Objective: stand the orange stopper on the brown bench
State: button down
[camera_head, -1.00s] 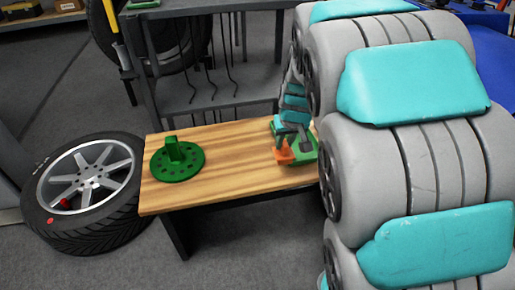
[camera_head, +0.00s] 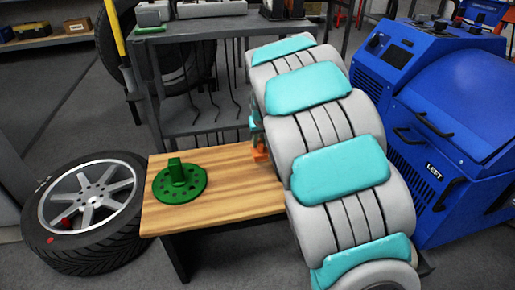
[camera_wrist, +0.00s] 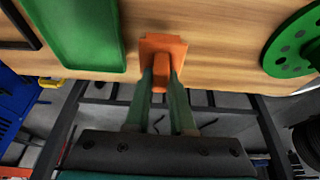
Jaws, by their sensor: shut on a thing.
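The orange stopper (camera_head: 261,154) is at the right back part of the brown bench (camera_head: 225,190), mostly hidden behind my arm. In the wrist view the stopper (camera_wrist: 163,44) shows a square base and a narrower grip. My gripper (camera_wrist: 161,76) is shut on that grip, one green finger on each side. The base faces the wood of the bench (camera_wrist: 200,30). I cannot tell whether it touches the wood or is held just above it.
A green disc with holes and a post (camera_head: 180,184) stands on the bench's left; a green tray (camera_wrist: 85,35) lies on the other side of the stopper. Bare wood lies between. A wheel (camera_head: 85,210) is left of the bench, a dark rack (camera_head: 205,120) behind, a blue machine (camera_head: 440,130) right.

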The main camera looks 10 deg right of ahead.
aim_at(257, 149)
jog(key=shift+w+a, duration=0.15)
jog(key=shift+w, duration=0.25)
jog(key=shift+w+a+f, duration=0.1)
jog(key=shift+w+f, duration=0.05)
jog(key=shift+f, duration=1.65)
jog(key=shift+f, duration=0.15)
jog(key=c, duration=0.8)
grip_release()
jog(key=shift+o, duration=0.2)
